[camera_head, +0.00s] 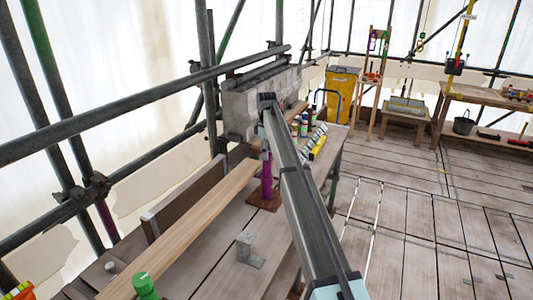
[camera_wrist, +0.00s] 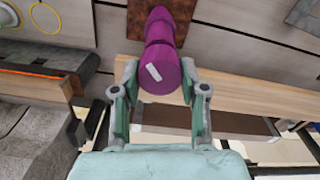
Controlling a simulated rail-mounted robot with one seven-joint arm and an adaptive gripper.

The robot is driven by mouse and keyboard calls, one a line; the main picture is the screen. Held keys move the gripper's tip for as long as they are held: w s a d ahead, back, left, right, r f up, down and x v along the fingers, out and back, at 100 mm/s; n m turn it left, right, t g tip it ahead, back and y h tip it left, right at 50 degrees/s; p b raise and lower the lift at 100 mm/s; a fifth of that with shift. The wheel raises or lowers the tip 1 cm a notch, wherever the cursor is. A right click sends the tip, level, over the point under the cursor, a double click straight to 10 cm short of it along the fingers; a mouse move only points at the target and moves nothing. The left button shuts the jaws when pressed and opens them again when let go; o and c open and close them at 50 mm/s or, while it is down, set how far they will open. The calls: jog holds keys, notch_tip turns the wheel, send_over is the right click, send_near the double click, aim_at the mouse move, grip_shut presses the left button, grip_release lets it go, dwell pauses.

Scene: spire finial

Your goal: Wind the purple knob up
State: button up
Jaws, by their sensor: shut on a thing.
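The purple knob (camera_head: 267,178) stands on a reddish-brown plate (camera_head: 262,204) on the workbench, partly behind my arm. In the wrist view the knob (camera_wrist: 160,50) has a flat round end with a white mark, and its narrower part runs away from the camera. My gripper (camera_wrist: 160,76) has one finger on each side of the knob's near end and is shut on it. In the head view my gripper (camera_head: 265,150) is small and mostly hidden by my arm, just above the knob.
A grey stone block (camera_head: 245,108) stands behind the knob. A long light plank (camera_head: 185,232) lies left of it, with a grey bracket (camera_head: 246,250) in front. Bottles (camera_head: 300,122) stand to the right. Scaffold poles (camera_head: 130,112) cross the left side. The plank floor at right is mostly clear.

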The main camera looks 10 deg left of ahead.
jog(key=n, duration=0.7)
jog(key=shift+s+f, duration=0.1)
jog(key=shift+s, duration=0.05)
dwell(0.3)
jog(key=o, duration=1.1)
jog(key=shift+o, duration=0.2)
notch_tip(320, 180, up, 12)
